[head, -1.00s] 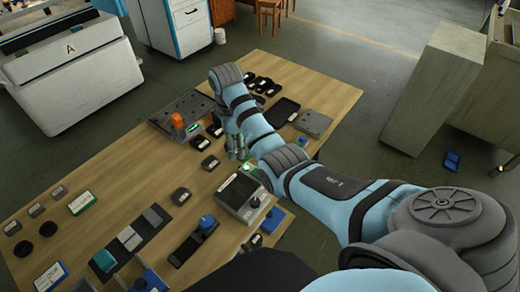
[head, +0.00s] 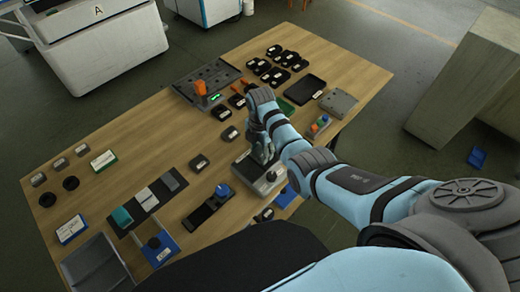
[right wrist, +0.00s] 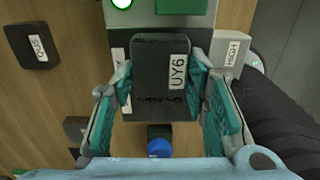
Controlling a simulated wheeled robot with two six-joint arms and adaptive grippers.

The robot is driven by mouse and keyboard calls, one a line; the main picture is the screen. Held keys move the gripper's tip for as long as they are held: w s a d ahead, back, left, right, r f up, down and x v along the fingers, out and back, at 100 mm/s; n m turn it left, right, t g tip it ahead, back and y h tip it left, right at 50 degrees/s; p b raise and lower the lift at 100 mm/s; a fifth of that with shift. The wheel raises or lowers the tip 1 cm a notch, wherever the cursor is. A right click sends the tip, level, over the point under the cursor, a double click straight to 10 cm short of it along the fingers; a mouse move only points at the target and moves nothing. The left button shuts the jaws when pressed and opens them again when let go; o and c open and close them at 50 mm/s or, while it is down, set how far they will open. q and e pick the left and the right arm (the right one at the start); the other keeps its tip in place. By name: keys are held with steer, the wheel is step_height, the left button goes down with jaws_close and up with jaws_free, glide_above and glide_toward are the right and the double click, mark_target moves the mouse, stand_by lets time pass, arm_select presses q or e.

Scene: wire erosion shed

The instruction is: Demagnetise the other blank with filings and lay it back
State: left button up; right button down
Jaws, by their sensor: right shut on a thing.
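My right gripper (head: 263,153) is shut on a dark blank labelled UY6 (right wrist: 160,75), which shows between the teal finger pads in the right wrist view. Small dark specks or marks show on the blank's lower face. The gripper holds it over the grey box with a black knob (head: 271,177); in the right wrist view this box has a HIGH label (right wrist: 233,48) and a lit green lamp (right wrist: 122,3). I cannot tell whether the blank touches the box. In the head view the blank is hidden by the gripper. My left gripper is not in view.
A black stand with a blue knob (head: 222,191) is left of the grey box. Several dark labelled blocks lie around, one reading QUS (right wrist: 32,45). A grey tray (head: 185,91) with an orange-topped item and several black pieces are farther back. Bare wood lies at the middle left.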

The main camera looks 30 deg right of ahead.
mark_target(249, 167)
steer(key=shift+r, duration=0.2)
steer(key=shift+f, duration=0.4)
stand_by(0.5)
steer(key=shift+s+a+r+p, duration=0.1)
steer(key=shift+s+a+p, duration=0.05)
steer(key=shift+a+p, duration=0.3)
steer(key=shift+s+a+p, duration=0.15)
steer(key=shift+a+p, duration=0.15)
steer(key=shift+a, duration=0.25)
steer(key=shift+s+a, duration=0.15)
steer(key=shift+a, duration=0.2)
steer(key=shift+a, duration=0.1)
steer(key=shift+s+a+p, duration=0.2)
steer(key=shift+a+p, duration=0.3)
steer(key=shift+p, duration=0.05)
steer(key=shift+s+a, duration=0.25)
steer(key=shift+a, duration=0.4)
